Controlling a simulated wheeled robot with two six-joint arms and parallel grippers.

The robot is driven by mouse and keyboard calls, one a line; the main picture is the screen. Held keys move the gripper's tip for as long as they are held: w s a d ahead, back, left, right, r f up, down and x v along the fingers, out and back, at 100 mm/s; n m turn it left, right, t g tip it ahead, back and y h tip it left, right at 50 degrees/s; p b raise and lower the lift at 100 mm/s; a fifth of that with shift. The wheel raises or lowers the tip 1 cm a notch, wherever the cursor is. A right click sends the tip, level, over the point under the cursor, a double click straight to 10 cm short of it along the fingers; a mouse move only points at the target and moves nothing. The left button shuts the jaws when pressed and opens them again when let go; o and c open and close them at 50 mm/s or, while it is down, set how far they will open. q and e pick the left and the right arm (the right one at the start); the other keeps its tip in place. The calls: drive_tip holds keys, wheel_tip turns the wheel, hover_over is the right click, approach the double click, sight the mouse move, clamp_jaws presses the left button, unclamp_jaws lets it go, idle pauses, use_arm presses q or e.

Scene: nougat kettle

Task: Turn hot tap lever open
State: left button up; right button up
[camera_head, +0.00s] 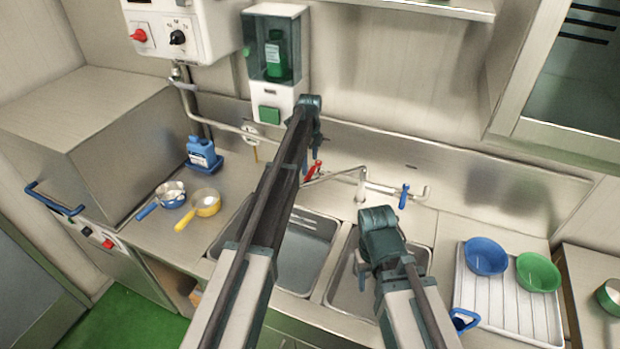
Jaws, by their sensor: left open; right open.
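The red tap lever (313,170), which I take for the hot one, is on the left of the wall-mounted tap (362,182) behind the sinks. The blue lever (404,196) is on its right side. My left gripper (317,148) is open and points down just above and behind the red lever; I cannot tell whether it touches it. My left forearm hides part of the pipework left of the lever. My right gripper (362,275) is open and empty over the right sink, apart from the tap.
Two sinks (300,270) lie below the tap. A white draining tray (500,300) with a blue bowl (486,256) and a green bowl (538,272) is on the right. A soap dispenser (275,60) hangs above. Two pans and a blue bottle (203,152) stand on the left counter.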

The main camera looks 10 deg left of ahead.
sight(310, 172)
use_arm(q)
wheel_tip(310, 172, down, 4)
drive_tip(key=b, duration=0.3)
drive_tip(key=shift+f, duration=0.15)
drive_tip(key=shift+c, duration=0.3)
